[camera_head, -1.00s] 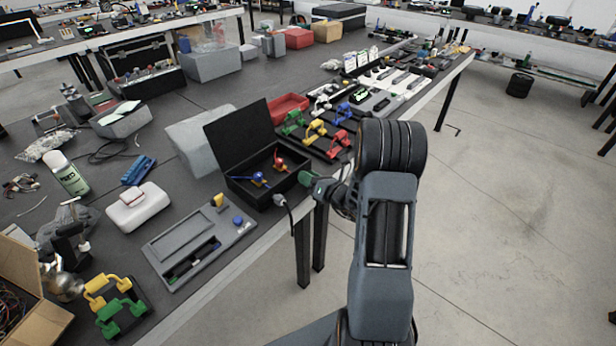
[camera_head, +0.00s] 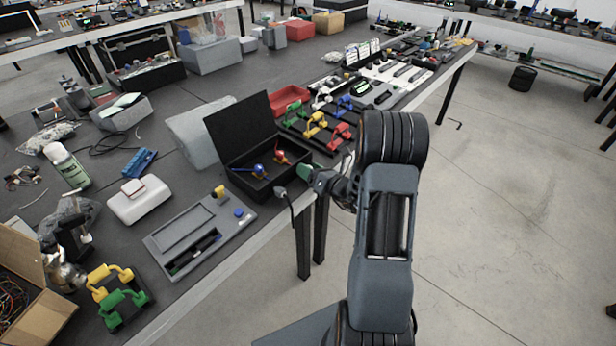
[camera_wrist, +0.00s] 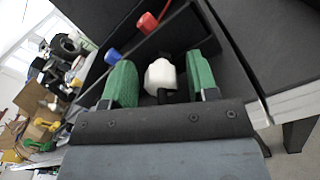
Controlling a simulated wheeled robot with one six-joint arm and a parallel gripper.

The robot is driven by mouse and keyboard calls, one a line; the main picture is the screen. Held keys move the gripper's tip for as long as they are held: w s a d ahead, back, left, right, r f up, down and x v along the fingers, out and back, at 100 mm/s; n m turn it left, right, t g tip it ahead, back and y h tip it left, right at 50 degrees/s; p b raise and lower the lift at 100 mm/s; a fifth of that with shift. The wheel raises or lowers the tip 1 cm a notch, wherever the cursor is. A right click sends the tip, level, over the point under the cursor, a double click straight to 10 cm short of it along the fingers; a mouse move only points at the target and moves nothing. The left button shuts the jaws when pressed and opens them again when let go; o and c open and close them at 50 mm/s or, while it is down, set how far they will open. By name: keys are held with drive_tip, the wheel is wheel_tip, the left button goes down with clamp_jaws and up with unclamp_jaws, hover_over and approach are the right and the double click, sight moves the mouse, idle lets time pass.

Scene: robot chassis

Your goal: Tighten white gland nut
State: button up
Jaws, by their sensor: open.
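The white gland nut (camera_wrist: 160,76) shows in the wrist view as a small pale faceted piece on a dark stub, at the near wall of the open black box. My gripper (camera_wrist: 161,82) has two green fingers, one on each side of the nut, with a visible gap to each. The fingers are open. In the head view my gripper (camera_head: 306,174) is at the right end of the black box (camera_head: 250,190), and the nut is not clearly visible there.
Blue (camera_head: 258,170) and red (camera_head: 281,157) handled parts sit inside the box. A dark cable plug (camera_head: 281,191) hangs at the box front. A grey tray (camera_head: 165,240) lies to the left. Coloured clamps stand behind, and the table edge is close below.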

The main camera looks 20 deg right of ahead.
drive_tip(key=n+b, duration=0.2)
drive_tip(key=shift+f+n+b, duration=0.35)
drive_tip(key=shift+n, duration=0.05)
drive_tip(key=n+b, duration=0.2)
drive_tip(key=n, duration=0.1)
drive_tip(key=p+v, duration=0.1)
drive_tip(key=v, duration=1.3)
drive_tip(key=s+a+r+n+g+y+p, duration=0.2)
drive_tip(key=a+r+n+g+p, duration=0.1)
drive_tip(key=a+r+n+g, duration=0.25)
drive_tip(key=s+a+r+n+g+y+p, duration=0.2)
drive_tip(key=a+n+g, duration=0.3)
drive_tip(key=a+n, duration=0.3)
drive_tip(key=s+a+r+n+g+h+p, duration=0.3)
drive_tip(key=s+r+n+h+p, duration=0.3)
drive_tip(key=n, duration=0.9)
drive_tip(key=shift+s+a+r+g+h+p, duration=0.45)
drive_tip(key=shift+r+h+p, duration=0.45)
drive_tip(key=shift+r+h, duration=0.9)
drive_tip(key=shift+w+d, duration=0.1)
drive_tip(key=shift+w, duration=0.1)
